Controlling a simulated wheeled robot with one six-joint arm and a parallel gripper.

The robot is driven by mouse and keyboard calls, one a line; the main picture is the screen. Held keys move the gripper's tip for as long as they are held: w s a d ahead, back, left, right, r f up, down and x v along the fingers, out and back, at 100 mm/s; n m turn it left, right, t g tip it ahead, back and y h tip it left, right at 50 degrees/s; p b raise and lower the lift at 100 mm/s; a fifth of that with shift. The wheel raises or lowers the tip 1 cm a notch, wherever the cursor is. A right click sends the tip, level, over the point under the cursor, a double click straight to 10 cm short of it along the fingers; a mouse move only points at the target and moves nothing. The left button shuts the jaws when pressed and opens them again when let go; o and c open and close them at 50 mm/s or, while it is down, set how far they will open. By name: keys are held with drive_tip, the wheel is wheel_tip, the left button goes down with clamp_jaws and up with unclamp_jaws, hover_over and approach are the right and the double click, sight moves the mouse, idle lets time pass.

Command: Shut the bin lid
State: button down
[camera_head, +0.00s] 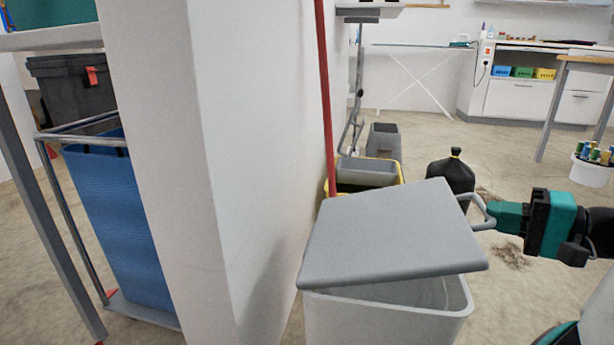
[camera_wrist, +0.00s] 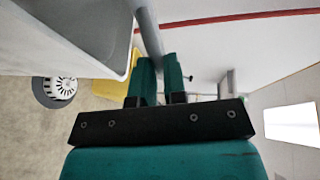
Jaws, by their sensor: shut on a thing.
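The bin (camera_head: 385,312) is a light grey box against the white wall at the lower middle of the head view. Its flat grey lid (camera_head: 395,232) is partly open, tilted above the rim with a gap showing along the near edge. A looped handle (camera_head: 488,214) sticks out from the lid's right side. My gripper (camera_head: 494,216), teal and black, reaches in from the right and is shut on this handle. In the wrist view my gripper (camera_wrist: 160,75) has its teal fingers on either side of the grey handle bar (camera_wrist: 148,30).
A white wall (camera_head: 260,130) stands directly left of the bin. Behind the bin are a yellow and grey mop bucket (camera_head: 368,172), a red pole (camera_head: 325,90) and a black bag (camera_head: 451,174). Open floor lies to the right and behind.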

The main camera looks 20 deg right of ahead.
drive_tip(key=shift+m+t+y, duration=0.3)
drive_tip(key=shift+t+y, duration=0.1)
drive_tip(key=shift+t, duration=0.3)
drive_tip(key=f, duration=0.1)
drive_tip(key=d+f, duration=0.1)
drive_tip(key=f, duration=0.1)
drive_tip(key=s+f, duration=0.1)
drive_tip(key=f, duration=0.1)
drive_tip(key=shift+d+f+p, duration=0.1)
drive_tip(key=shift+d+p, duration=0.05)
drive_tip(key=shift+p, duration=0.15)
drive_tip(key=shift+f, duration=0.1)
